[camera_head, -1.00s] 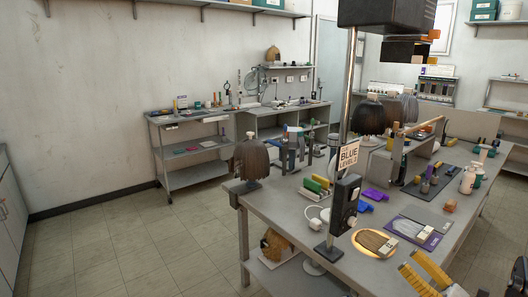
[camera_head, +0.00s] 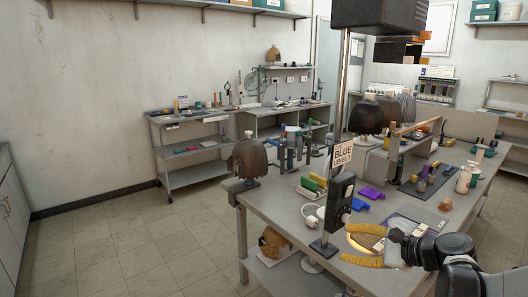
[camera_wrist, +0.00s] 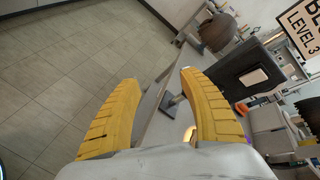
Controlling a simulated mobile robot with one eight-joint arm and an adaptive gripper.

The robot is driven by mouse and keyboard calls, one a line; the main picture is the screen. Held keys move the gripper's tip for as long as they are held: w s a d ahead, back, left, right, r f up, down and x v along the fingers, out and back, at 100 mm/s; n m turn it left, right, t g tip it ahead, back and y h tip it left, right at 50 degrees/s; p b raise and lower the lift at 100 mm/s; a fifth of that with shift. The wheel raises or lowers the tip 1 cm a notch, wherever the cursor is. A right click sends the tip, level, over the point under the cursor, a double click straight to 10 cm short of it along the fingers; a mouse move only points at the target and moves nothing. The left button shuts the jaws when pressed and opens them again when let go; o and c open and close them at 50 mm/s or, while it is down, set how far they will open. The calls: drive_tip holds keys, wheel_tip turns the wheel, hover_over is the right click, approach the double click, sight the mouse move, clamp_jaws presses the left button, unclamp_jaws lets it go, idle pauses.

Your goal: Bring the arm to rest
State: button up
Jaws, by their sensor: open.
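My gripper (camera_head: 347,243) is at the front right of the bench in the head view, its two yellow fingers spread and pointing left. Nothing is between them. My dark and white arm (camera_head: 445,250) reaches in from the lower right. The fingers partly cover the lit round spot on the bench top. In the wrist view my gripper (camera_wrist: 158,78) is also open, with floor and the bench edge beyond its tips.
The grey bench (camera_head: 285,206) carries a post with a black control box (camera_head: 338,200) and a "BLUE LEVEL 3" sign (camera_head: 342,155), close to my fingers. A wig head (camera_head: 249,158) is clamped at the left corner. Open floor (camera_head: 130,240) lies left.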

drive_tip(key=s+a+n+g+h, duration=0.1)
drive_tip(key=s+a+n+h, duration=0.1)
drive_tip(key=s+a+n, duration=0.3)
drive_tip(key=s+a+n+g+h, duration=0.1)
drive_tip(key=s+n+g+h, duration=0.15)
drive_tip(key=s, duration=0.45)
drive_tip(key=s+d+n+h, duration=0.2)
drive_tip(key=s+n+h, duration=0.2)
drive_tip(key=s+n, duration=0.6)
drive_tip(key=shift+s+d+t+h, duration=0.15)
drive_tip(key=shift+s+t+h, duration=0.25)
drive_tip(key=shift+s, duration=0.45)
